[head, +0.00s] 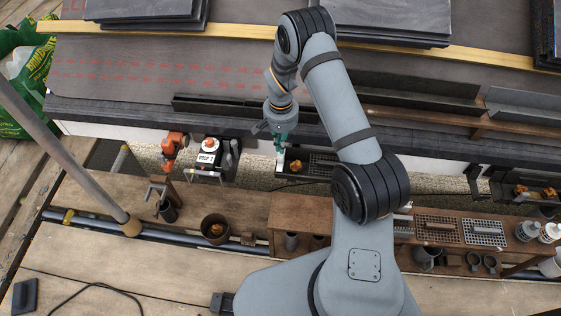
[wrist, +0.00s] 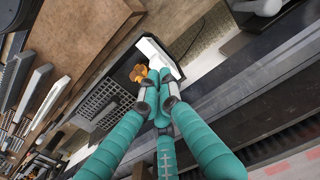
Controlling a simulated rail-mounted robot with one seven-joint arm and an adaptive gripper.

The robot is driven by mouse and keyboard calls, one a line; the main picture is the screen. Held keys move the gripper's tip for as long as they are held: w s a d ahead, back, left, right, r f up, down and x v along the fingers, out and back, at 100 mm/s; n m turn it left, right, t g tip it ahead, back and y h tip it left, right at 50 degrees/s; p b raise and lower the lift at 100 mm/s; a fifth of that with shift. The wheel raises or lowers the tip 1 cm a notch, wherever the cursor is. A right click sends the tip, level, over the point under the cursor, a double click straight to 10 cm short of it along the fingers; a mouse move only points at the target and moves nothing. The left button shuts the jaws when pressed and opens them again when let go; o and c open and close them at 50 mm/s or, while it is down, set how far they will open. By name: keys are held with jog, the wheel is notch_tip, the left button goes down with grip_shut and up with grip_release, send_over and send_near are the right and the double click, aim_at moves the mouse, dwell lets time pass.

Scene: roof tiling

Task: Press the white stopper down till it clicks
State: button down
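A white block (wrist: 158,54), which looks like the white stopper, stands at the end of a black tray (wrist: 122,66) in the wrist view. It also shows as a small white piece (head: 280,163) just below my gripper in the head view. An orange knob (wrist: 138,72) sits beside it in the tray. My gripper (wrist: 160,77) has teal fingers with their tips drawn together, and I see nothing held between them. The tips overlap the near side of the block in the picture; whether they touch it I cannot tell.
A white box with an orange-topped round part (head: 209,146) stands left of the tray, beside an orange tool (head: 174,144). A wooden bench (head: 300,213) with cups and grids lies in front. The dark roof edge (head: 130,112) runs behind the tray.

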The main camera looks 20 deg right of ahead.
jog(key=shift+f+b, duration=0.9)
jog(key=shift+f, duration=0.15)
dwell(0.9)
jog(key=shift+r, duration=0.15)
dwell(0.3)
notch_tip(320, 180, up, 9)
jog(key=p, duration=0.6)
jog(key=shift+p, duration=0.4)
jog(key=shift+f, duration=0.25)
notch_tip(320, 180, down, 9)
jog(key=b, duration=0.6)
jog(key=shift+r+b, duration=0.1)
jog(key=shift+b, duration=0.3)
jog(key=shift+r, duration=0.15)
